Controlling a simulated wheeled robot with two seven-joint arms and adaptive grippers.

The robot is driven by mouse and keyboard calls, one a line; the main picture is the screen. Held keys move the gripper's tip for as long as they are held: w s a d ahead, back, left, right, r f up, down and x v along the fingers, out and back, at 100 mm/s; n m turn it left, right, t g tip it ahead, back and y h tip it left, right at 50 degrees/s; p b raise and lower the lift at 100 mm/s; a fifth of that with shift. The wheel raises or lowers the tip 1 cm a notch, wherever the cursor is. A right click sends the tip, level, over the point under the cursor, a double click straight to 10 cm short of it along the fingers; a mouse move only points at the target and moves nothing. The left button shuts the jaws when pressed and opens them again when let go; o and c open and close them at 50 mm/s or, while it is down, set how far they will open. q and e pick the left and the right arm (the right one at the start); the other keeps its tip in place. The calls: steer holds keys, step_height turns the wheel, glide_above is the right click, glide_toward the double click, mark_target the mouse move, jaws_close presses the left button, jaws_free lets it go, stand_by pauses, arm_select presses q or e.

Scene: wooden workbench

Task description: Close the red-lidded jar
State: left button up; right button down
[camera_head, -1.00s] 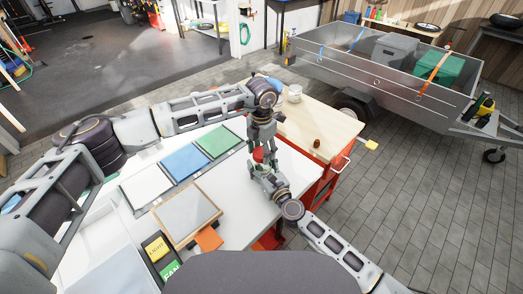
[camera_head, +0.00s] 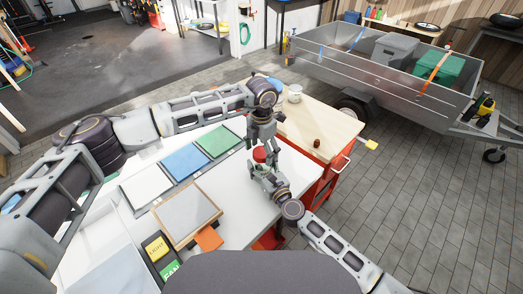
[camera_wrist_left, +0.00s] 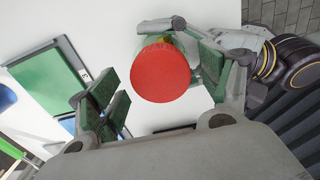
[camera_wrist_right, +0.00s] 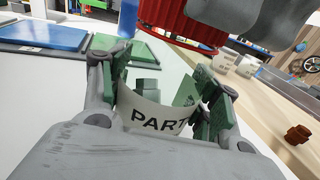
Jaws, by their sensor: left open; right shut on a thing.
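The red lid (camera_head: 260,154) shows at the right end of the white bench, above my right gripper (camera_head: 265,172). In the left wrist view the round lid (camera_wrist_left: 161,73) lies between the spread fingers of my left gripper (camera_wrist_left: 160,90), which is open. The right wrist view shows my right gripper (camera_wrist_right: 160,100) shut on the jar, whose pale label (camera_wrist_right: 152,116) reads "PART". The ribbed lid (camera_wrist_right: 175,22) is above the label. Whether it is fully seated cannot be told. My left gripper (camera_head: 262,147) comes down from above the lid.
White, blue (camera_head: 186,162) and green (camera_head: 218,141) panels and a wood-framed tray (camera_head: 187,213) lie left of the jar. A wooden-topped red cart (camera_head: 320,130) stands to the right, with a white container (camera_head: 295,93) and small brown object (camera_head: 317,143).

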arm_select(q)
steer(key=shift+r, duration=0.1)
step_height(320, 180, up, 12)
stand_by(0.7)
arm_select(e)
steer(key=shift+c, duration=1.5)
jaws_free()
steer(key=shift+s, duration=0.1)
steer(key=shift+v, duration=5.9)
arm_select(q)
steer(key=shift+f, duration=0.2)
arm_select(e)
steer(key=shift+s, duration=0.1)
